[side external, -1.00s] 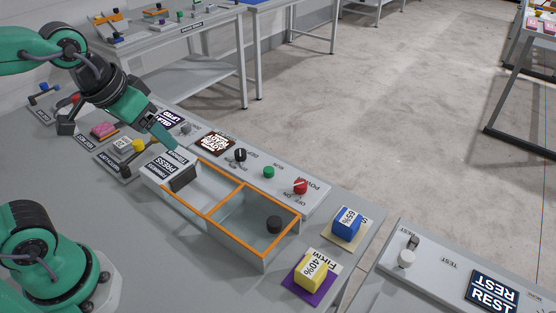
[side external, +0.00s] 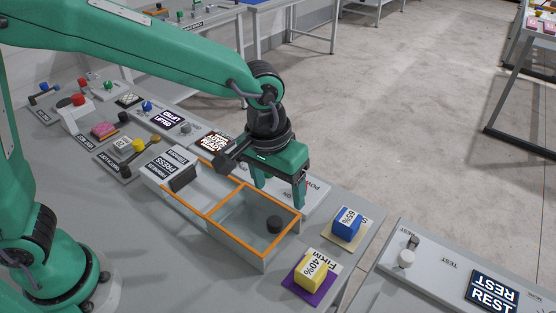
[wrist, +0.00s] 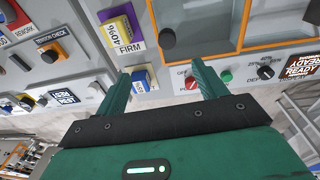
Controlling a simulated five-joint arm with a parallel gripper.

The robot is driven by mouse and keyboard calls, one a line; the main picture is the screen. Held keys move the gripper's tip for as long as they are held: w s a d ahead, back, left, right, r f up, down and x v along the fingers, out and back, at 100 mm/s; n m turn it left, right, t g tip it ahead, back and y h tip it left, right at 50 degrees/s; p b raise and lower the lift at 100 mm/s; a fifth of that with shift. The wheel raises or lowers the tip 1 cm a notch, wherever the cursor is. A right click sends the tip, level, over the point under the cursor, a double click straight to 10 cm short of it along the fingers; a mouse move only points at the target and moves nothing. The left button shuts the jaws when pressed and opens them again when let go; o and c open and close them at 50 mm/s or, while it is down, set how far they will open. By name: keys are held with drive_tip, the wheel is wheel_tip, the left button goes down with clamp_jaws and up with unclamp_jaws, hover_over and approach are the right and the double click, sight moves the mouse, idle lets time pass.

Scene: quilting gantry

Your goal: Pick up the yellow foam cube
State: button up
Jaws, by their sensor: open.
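The yellow foam cube (side external: 311,277) sits on a purple pad (side external: 296,285) near the front edge of the table, its face marked 40%. In the wrist view the yellow cube (wrist: 115,34) lies at the upper left, beside a FIRM label. My gripper (side external: 279,197) is open and empty, fingers pointing down over the far side of the orange-rimmed tray, up and to the left of the cube. Its two fingers also show in the wrist view (wrist: 162,80), well apart, with the cube outside them.
A blue cube (side external: 346,223) marked 65% stands on a pale pad behind the yellow one. A control panel (side external: 318,204) runs along the tray's far side. A separate REST panel (side external: 437,262) stands at the right.

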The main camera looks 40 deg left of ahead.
drive_tip(key=g, duration=0.1)
hover_over(312, 267)
drive_tip(key=shift+y, duration=0.4)
wheel_tip(312, 267, down, 8)
drive_tip(key=shift+w+r, duration=0.1)
drive_tip(key=shift+r, duration=0.1)
drive_tip(key=shift+f, duration=1.3)
drive_tip(key=shift+f, duration=0.1)
drive_tip(key=shift+f, duration=2.5)
drive_tip(key=c, duration=1)
